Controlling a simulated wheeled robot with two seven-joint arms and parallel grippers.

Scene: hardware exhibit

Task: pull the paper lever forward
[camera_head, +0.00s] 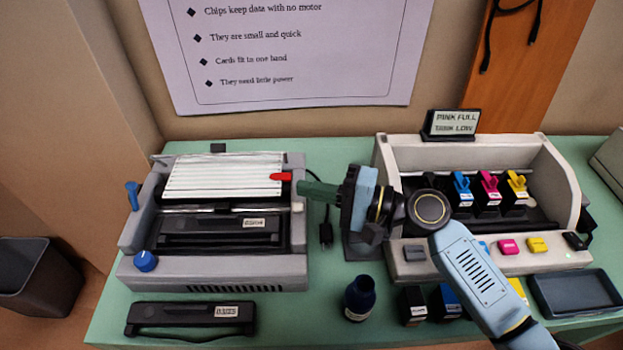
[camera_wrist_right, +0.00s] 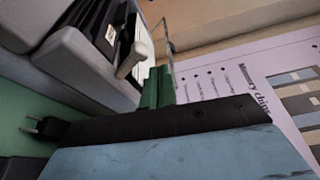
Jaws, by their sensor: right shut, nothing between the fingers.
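A grey dot-matrix style printer (camera_head: 215,272) stands on the left of the green table with white paper in its top. A red-tipped lever (camera_head: 280,176) is at the right edge of the paper. A blue lever (camera_head: 132,195) stands upright at the printer's left side. The frames do not label which is the paper lever. My right gripper (camera_head: 303,188) is shut and empty, its green fingers just right of the red tip; contact is unclear. In the wrist view the green fingers (camera_wrist_right: 158,87) are beside a pale rod end (camera_wrist_right: 132,60); no red shows there. My left gripper is out of view.
An inkjet printer (camera_head: 480,250) with coloured cartridges stands to the right, behind my right arm. A dark bottle (camera_head: 359,298) and a ribbon cartridge (camera_head: 190,318) are at the front. A black cable plug (camera_head: 326,232) lies between the printers. A grey tray (camera_head: 575,292) sits at front right.

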